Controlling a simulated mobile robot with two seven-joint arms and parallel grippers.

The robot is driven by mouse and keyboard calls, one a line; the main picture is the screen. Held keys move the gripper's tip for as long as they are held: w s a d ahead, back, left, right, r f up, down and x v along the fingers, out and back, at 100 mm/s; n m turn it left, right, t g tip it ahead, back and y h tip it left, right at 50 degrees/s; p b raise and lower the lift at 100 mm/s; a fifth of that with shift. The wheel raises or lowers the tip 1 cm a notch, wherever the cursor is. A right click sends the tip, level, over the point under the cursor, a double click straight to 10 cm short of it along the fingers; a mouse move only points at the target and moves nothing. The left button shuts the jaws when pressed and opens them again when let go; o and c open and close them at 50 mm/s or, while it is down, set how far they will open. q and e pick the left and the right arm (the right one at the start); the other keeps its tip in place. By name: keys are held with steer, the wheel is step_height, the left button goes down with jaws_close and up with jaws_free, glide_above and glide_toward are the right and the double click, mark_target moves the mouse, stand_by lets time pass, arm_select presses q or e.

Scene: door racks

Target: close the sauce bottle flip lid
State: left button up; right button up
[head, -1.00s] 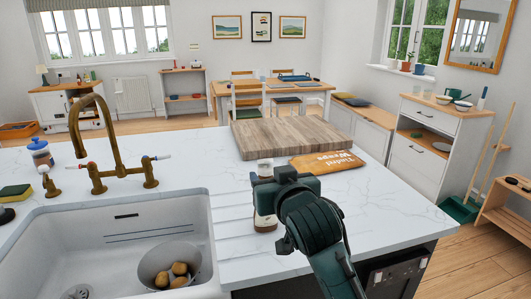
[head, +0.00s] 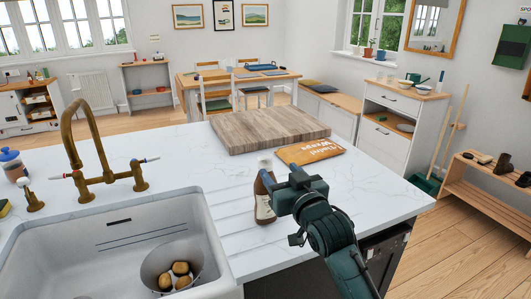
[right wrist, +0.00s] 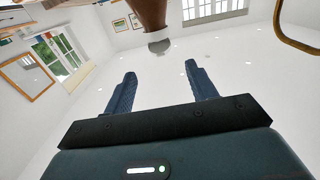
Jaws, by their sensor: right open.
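The sauce bottle (head: 264,205), brown with a pale label and a whitish cap (head: 265,164), stands upright on the white worktop beside the sink. In the right wrist view the bottle (right wrist: 153,14) appears upside down at the top, its pale cap (right wrist: 159,46) just beyond the fingertips. I cannot tell how the flip lid sits. My right gripper (head: 290,182) is just right of the bottle in the head view and covers part of its right side. In the right wrist view its two fingers (right wrist: 162,74) are apart with nothing between them. My left gripper is not in view.
A wooden board (head: 268,128) and a lettered wooden sign (head: 310,151) lie behind the bottle. The sink (head: 120,225) is at left, with a colander of potatoes (head: 155,252) and a brass tap (head: 80,130). The worktop between sink and board is clear.

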mark_target(268, 157)
steer(key=p+x, duration=0.1)
steer(key=x, duration=0.7)
steer(key=shift+w+a, duration=0.2)
steer(key=shift+w, duration=0.15)
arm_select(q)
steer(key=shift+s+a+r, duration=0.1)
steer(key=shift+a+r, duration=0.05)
arm_select(e)
steer(key=shift+w+a, duration=0.2)
steer(key=shift+w, duration=0.45)
